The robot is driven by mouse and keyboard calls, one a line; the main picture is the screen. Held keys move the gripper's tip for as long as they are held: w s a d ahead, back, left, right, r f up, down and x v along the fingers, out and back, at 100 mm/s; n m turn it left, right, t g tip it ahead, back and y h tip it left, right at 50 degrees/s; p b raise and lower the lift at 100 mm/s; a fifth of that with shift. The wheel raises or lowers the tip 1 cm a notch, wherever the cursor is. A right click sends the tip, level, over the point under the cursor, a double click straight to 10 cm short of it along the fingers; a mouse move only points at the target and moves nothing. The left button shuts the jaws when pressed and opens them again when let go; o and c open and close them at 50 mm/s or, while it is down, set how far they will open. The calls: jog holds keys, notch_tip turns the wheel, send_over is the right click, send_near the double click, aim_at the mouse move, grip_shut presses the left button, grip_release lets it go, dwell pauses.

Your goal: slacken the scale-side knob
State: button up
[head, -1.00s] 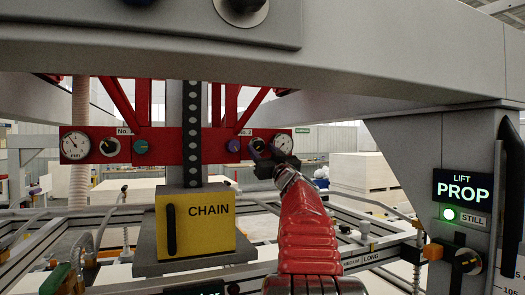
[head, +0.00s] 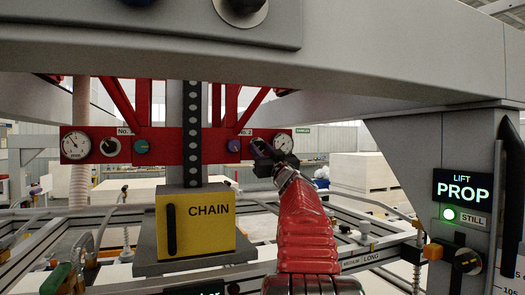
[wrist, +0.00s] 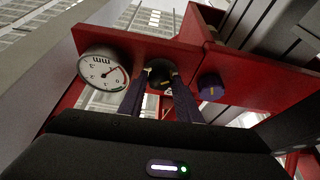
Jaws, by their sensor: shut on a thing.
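In the head view a red panel (head: 210,150) carries dials and knobs on both sides of the dark chain column. My gripper (head: 262,150) is at the panel's right half, just left of the right dial (head: 284,142), and covers the knob there. In the wrist view my gripper's two dark fingers are shut on a black knob (wrist: 159,80), one on either side of it. The knob sits between the white dial (wrist: 103,68) and a purple knob (wrist: 211,87). Which knob bears the scale-side name cannot be read.
A yellow CHAIN box (head: 196,224) stands below the panel. A LIFT PROP display (head: 462,190) with a green STILL light is on the right post. A black knob (head: 467,261) is below it. A thick grey beam (head: 390,70) crosses overhead, and rails lie beneath my arm.

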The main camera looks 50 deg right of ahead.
jog(key=shift+m, duration=0.3)
jog(key=shift+c, duration=0.5)
jog(key=shift+m+h, duration=0.4)
jog(key=shift+a+r+m+g+h, duration=0.1)
jog(key=shift+m+g+h, duration=0.45)
jog(key=shift+m, duration=0.7)
jog(key=shift+m+g+h, duration=0.45)
jog(key=shift+m+g, duration=0.1)
jog(key=shift+m, duration=0.7)
jog(key=o, duration=1.1)
jog(key=shift+c, duration=0.2)
jog(key=shift+a, duration=0.1)
jog(key=v, duration=1.3)
jog(key=shift+s+f, duration=0.25)
jog(key=shift+f, duration=0.15)
jog(key=shift+a, duration=0.1)
jog(key=shift+s, duration=0.1)
